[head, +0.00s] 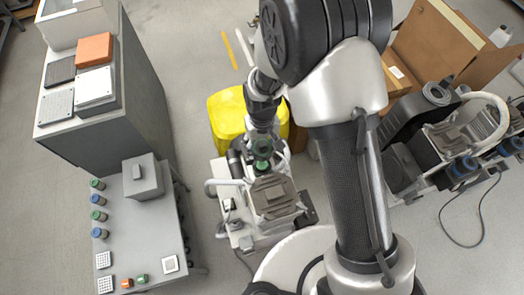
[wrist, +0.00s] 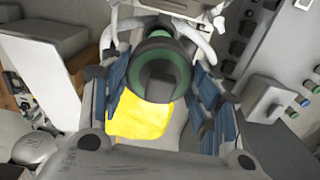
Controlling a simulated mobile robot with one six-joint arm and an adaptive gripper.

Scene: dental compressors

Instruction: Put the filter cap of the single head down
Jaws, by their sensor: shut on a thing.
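The filter cap (wrist: 160,62), green-rimmed with a dark middle, sits between the blue-padded fingers of my gripper (wrist: 162,80) in the wrist view. My gripper is shut on it. In the head view my gripper (head: 262,140) points down over the back part of the single-head compressor (head: 272,197), and green shows at its tip. The arm and fingers partly cover this spot. I cannot tell whether the cap touches the compressor.
A grey bench (head: 140,222) at left bears a grey box (head: 142,178) and several green and blue caps (head: 98,215). A yellow container (head: 226,115) stands behind the compressor. Another compressor (head: 460,135) and an open cardboard box (head: 430,45) are at right.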

